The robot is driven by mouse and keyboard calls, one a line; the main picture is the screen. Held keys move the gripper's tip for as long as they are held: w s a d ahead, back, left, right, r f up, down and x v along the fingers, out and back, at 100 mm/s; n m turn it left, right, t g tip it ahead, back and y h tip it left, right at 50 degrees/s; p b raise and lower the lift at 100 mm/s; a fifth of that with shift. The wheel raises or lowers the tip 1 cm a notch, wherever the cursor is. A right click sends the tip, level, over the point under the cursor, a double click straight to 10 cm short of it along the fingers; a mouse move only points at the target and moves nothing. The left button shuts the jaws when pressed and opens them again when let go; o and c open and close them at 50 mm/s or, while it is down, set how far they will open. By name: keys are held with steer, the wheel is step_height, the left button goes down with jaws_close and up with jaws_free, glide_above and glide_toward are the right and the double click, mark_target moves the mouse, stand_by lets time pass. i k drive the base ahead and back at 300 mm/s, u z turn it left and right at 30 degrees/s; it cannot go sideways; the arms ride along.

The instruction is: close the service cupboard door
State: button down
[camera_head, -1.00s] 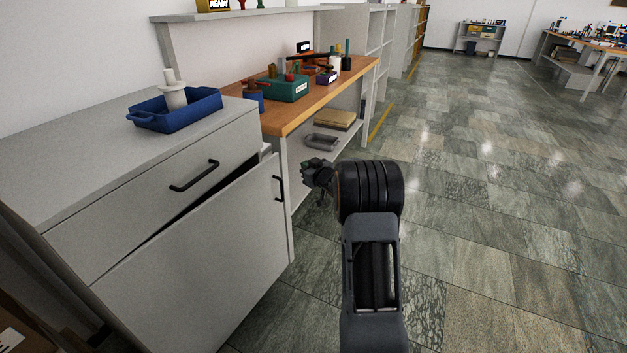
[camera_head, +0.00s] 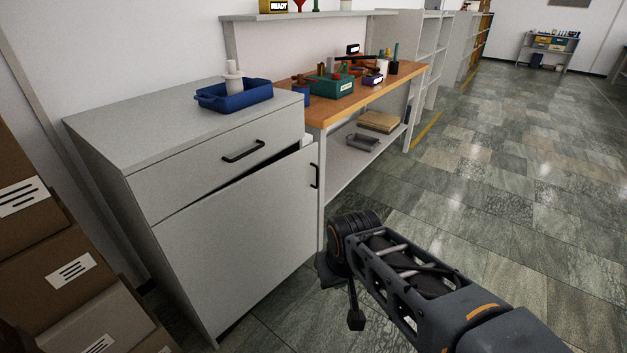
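The service cupboard is a grey cabinet (camera_head: 130,112) with a drawer (camera_head: 225,162) above a door (camera_head: 245,245). The door stands ajar: its right side juts out from the cabinet, and a dark wedge-shaped gap shows along its top edge. The door's black upright handle (camera_head: 314,176) is near its right edge. My gripper (camera_head: 338,288) is low, just right of the door's lower right part, below the handle. My wrist partly hides it, so I cannot tell its opening or whether it touches the door. Nothing held is visible.
Stacked cardboard boxes (camera_head: 68,270) stand left of the cabinet. A blue tray (camera_head: 234,95) with a white object sits on top. A wooden workbench (camera_head: 340,103) with tools adjoins on the right. The tiled floor (camera_head: 510,190) to the right is open.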

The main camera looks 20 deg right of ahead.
mark_target(227, 249)
steer(key=u, duration=0.45)
steer(key=i, duration=0.95)
steer(key=z, duration=0.65)
